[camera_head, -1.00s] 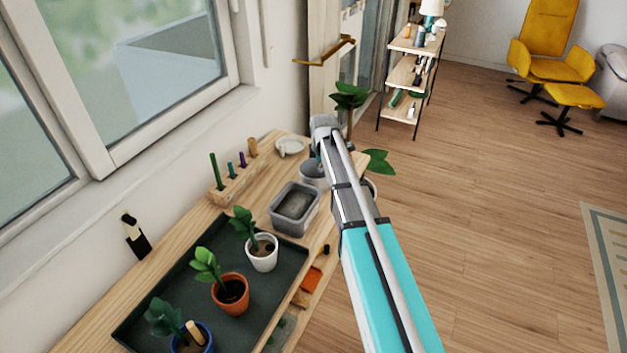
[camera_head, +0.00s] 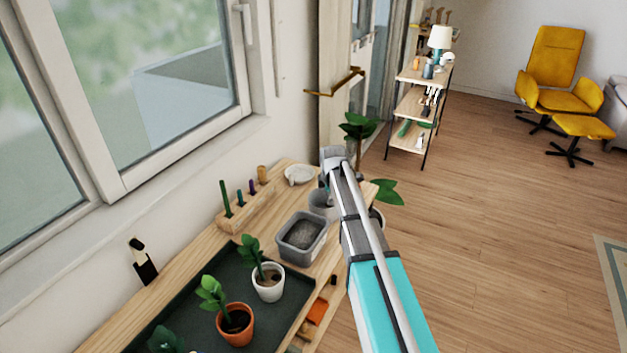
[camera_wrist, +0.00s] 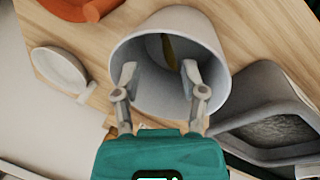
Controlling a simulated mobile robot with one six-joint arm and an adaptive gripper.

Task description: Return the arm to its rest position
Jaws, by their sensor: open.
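My arm (camera_head: 372,260) reaches out over the right edge of the wooden bench (camera_head: 200,254). My gripper (camera_wrist: 157,82) shows in the wrist view with its two fingers spread apart and nothing between them. The fingers appear in front of the open mouth of a grey pot (camera_wrist: 215,50); I cannot tell whether they are inside it. A yellowish thing (camera_wrist: 170,48) shows inside that pot. In the head view the grey pot (camera_head: 318,203) stands partly behind my arm, and the fingertips are hidden there.
A grey tub (camera_head: 302,238) of dark material, a white dish (camera_head: 299,174) and a tool block (camera_head: 244,211) stand nearby. A dark tray (camera_head: 200,292) holds potted plants. A leafy plant (camera_head: 387,192) is behind my arm. Open floor (camera_head: 500,230) lies to the right.

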